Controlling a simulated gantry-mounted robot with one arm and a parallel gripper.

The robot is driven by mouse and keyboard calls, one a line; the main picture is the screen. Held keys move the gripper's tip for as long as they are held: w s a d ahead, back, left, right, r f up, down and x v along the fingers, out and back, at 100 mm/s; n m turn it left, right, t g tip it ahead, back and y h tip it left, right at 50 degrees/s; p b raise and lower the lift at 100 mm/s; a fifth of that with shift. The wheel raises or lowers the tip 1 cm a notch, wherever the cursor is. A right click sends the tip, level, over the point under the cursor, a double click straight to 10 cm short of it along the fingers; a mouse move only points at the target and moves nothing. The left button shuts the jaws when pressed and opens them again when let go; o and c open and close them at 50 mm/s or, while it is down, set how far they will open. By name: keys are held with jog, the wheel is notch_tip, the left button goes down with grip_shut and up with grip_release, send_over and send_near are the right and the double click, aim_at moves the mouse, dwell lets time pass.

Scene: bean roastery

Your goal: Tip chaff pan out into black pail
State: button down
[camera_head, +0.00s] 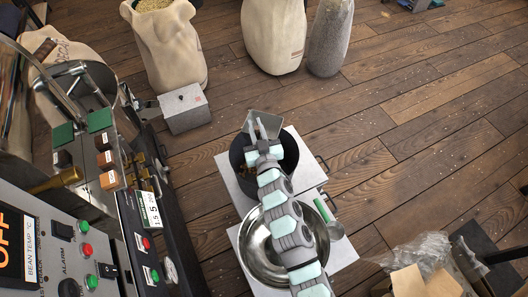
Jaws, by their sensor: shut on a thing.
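The black pail (289,153) stands on a pale sheet in the middle of the view, partly covered by my arm. Some brown material (249,161) shows inside it at the left. My gripper (258,128) is over the far side of the pail's mouth and is shut on the grey metal chaff pan (275,125). The pan is above the far part of the pail and looks tilted. My wrist hides part of the pan and the pail, so I cannot tell what is in the pan.
A steel bowl (252,253) stands nearer, under my arm, with a green-handled scoop (330,214) beside it. The roaster panel (62,240) fills the left. A grey box (185,108) and sacks (164,45) stand behind. An open carton (428,283) is lower right.

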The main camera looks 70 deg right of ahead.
jog(key=shift+r, duration=0.1)
dwell(0.3)
notch_tip(320, 180, up, 6)
jog(key=p, duration=0.4)
dwell(0.5)
jog(key=s+d+r+m+g+h, duration=0.1)
jog(key=s+d+r+m+g, duration=0.1)
jog(key=s+d+r, duration=0.5)
jog(key=s+d+r+m+g+h, duration=0.1)
jog(key=s+d+r+g+h, duration=0.15)
jog(key=s+d+r, duration=0.45)
jog(key=s+a+r+m+g, duration=0.1)
jog(key=s+r+g, duration=0.1)
jog(key=s+r, duration=0.65)
jog(key=s+a+r+m+g, duration=0.15)
jog(key=s+r, duration=0.25)
jog(key=s, duration=1)
notch_tip(320, 180, up, 33)
jog(key=p, duration=3.2)
jog(key=shift+d+f+p, duration=0.2)
jog(key=shift+d+p, duration=0.1)
jog(key=shift+p, duration=0.1)
